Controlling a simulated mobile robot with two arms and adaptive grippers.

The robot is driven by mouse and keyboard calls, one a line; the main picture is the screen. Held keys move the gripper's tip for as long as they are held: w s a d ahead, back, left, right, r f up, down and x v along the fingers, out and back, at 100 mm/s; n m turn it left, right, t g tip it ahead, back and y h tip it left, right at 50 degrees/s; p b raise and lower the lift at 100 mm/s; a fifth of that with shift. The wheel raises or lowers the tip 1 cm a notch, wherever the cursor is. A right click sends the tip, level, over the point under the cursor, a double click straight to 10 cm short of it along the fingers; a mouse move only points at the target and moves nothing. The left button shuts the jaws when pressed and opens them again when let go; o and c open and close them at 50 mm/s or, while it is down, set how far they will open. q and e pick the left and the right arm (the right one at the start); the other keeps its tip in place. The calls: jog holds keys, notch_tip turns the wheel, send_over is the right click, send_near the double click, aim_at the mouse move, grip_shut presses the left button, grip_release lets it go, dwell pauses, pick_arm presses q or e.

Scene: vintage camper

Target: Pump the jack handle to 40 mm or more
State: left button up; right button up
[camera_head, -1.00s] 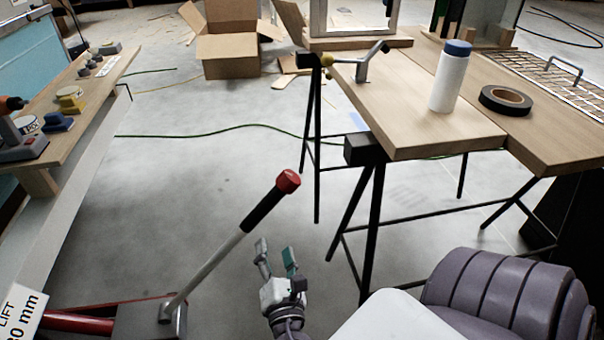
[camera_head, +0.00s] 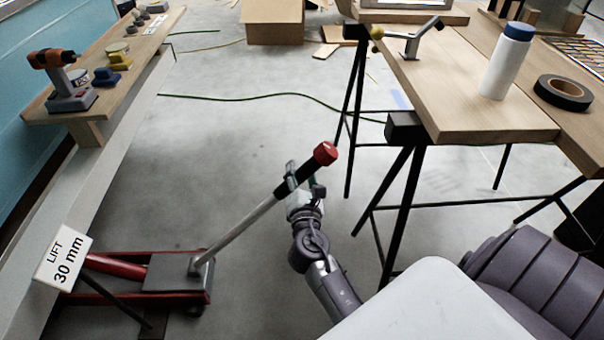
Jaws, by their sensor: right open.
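The red floor jack (camera_head: 180,272) stands on the floor at lower left, under the edge of the long pale beam. Its grey handle (camera_head: 245,230) slants up to the right, with a black grip and a red end knob (camera_head: 325,153). A white sign (camera_head: 63,257) by the jack reads "LIFT 30 mm". My right gripper (camera_head: 303,177) is open at the black grip, just below the red knob. One finger shows on the near side and one beyond. I cannot tell whether the fingers touch the handle. My left gripper is not in view.
A wooden workbench (camera_head: 455,105) on black trestle legs stands to the right, bearing a white bottle (camera_head: 506,65) and a tape roll (camera_head: 563,92). A wooden shelf (camera_head: 120,88) with a drill (camera_head: 62,82) runs along the left. The floor between is mostly clear, with a thin green cable.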

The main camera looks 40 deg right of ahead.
grip_shut()
dwell(0.3)
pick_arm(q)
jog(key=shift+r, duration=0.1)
pick_arm(e)
jog(key=shift+r, duration=0.1)
